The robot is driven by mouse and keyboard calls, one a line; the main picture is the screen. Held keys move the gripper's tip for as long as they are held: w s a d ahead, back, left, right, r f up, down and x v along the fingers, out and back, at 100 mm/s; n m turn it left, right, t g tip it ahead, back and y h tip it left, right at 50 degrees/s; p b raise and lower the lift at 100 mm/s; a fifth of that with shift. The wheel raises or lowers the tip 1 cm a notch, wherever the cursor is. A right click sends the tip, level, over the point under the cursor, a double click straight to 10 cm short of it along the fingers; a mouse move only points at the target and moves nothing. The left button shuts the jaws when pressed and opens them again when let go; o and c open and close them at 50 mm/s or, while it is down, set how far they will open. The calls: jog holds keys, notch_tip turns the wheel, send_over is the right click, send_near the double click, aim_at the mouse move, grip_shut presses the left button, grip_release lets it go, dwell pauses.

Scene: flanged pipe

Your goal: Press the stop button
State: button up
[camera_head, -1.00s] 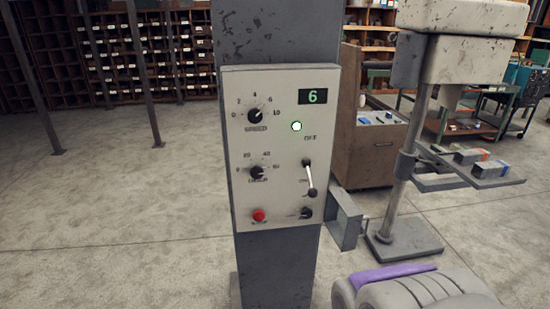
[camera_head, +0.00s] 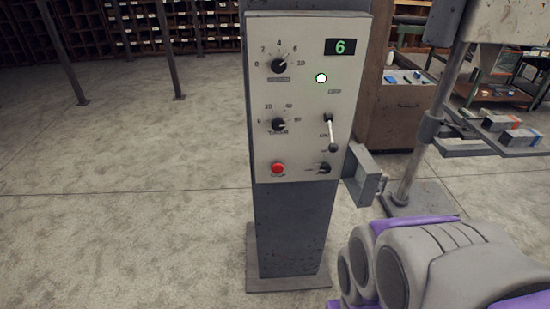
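A red round button (camera_head: 278,168) sits at the lower left of the light grey control panel (camera_head: 300,110), which is fixed to a dark grey post. The small label below the button is too blurred to read for certain. Above it are two black dials (camera_head: 279,65). A lever (camera_head: 331,134) at the right of the panel points downward. A green display (camera_head: 340,46) reads 6, and a lit white-green lamp (camera_head: 321,78) shows below it. My gripper is not in view; only grey and purple parts of my arm show at the lower right, apart from the panel.
A small grey metal box (camera_head: 364,178) juts out to the right of the post. A machine stand (camera_head: 414,165) with a small shelf (camera_head: 500,137) stands farther right. The post's base plate (camera_head: 289,283) rests on the floor. The concrete floor (camera_head: 120,220) at left is clear.

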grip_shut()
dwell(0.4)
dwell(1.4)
